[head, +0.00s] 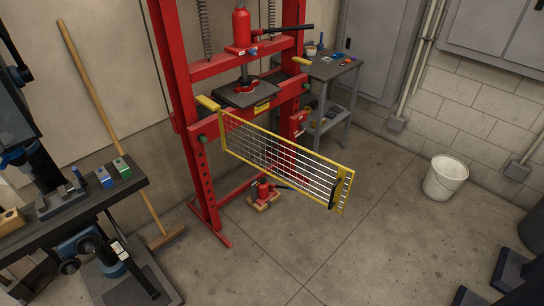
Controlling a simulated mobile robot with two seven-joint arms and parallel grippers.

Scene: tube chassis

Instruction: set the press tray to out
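The red shop press (183,75) stands against the wall in the head view. Its dark press tray (240,97) is a flat plate at mid-height between the uprights, under the ram. A yellow label (262,107) shows below its front edge. I cannot tell how far the tray is slid out. A yellow-framed mesh guard (285,158) stands in front of the press, reaching from the left upright toward the lower right, with a dark handle at its far end. Neither of my grippers is in view.
A red jack (264,193) sits on the floor behind the guard. A bench (60,207) stands at left, with a broom (103,105) leaning behind it. A small grey cart (335,70) is right of the press. A white bucket (445,179) stands right; the middle floor is clear.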

